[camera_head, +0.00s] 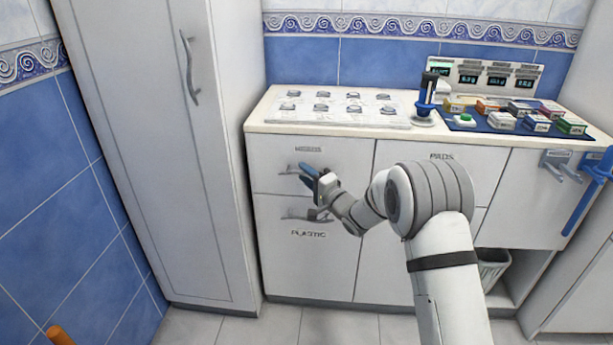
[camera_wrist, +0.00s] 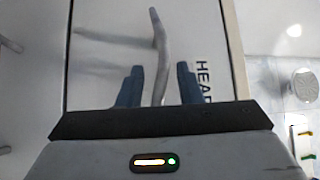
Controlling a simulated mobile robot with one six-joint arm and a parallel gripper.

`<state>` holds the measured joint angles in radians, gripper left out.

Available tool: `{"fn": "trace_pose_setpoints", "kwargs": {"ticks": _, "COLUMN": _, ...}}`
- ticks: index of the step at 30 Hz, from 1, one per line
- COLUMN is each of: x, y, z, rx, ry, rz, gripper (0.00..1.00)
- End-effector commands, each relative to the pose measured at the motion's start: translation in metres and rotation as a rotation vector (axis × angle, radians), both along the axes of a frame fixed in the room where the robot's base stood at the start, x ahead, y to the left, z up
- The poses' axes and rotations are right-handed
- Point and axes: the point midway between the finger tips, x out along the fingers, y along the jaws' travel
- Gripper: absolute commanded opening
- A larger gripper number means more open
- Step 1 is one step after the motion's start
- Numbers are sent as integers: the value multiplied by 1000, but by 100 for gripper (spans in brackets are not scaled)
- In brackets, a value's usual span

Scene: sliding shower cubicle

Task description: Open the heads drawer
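The heads drawer (camera_head: 345,160) is the upper left front of the white cabinet and looks shut. Its small label is too blurred to read in the head view, but part of the word "HEAD" (camera_wrist: 203,82) shows in the wrist view. Its curved grey bar handle (camera_wrist: 157,40) runs between my blue fingers in the wrist view. My gripper (camera_head: 306,174) is at the handle in the head view. My gripper (camera_wrist: 160,84) is open, with a visible gap between each finger and the bar. I cannot tell how deep the fingers reach around it.
Below is a door marked "PLASTIC" (camera_head: 308,260) with its own handle (camera_head: 300,214). A "PADS" front (camera_head: 480,165) is to the right. A tall white cupboard (camera_head: 150,130) stands close on the left. The countertop (camera_head: 262,118) holds a white tray, boxes and a blue-black device.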

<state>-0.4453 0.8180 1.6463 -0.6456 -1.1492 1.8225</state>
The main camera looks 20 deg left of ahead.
Motion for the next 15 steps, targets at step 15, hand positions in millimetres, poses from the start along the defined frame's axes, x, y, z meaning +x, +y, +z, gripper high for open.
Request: {"fn": "trace_pose_setpoints", "kwargs": {"ticks": 15, "x": 0, "y": -1, "z": 0, "rx": 0, "ry": -1, "rz": -1, "gripper": 0}}
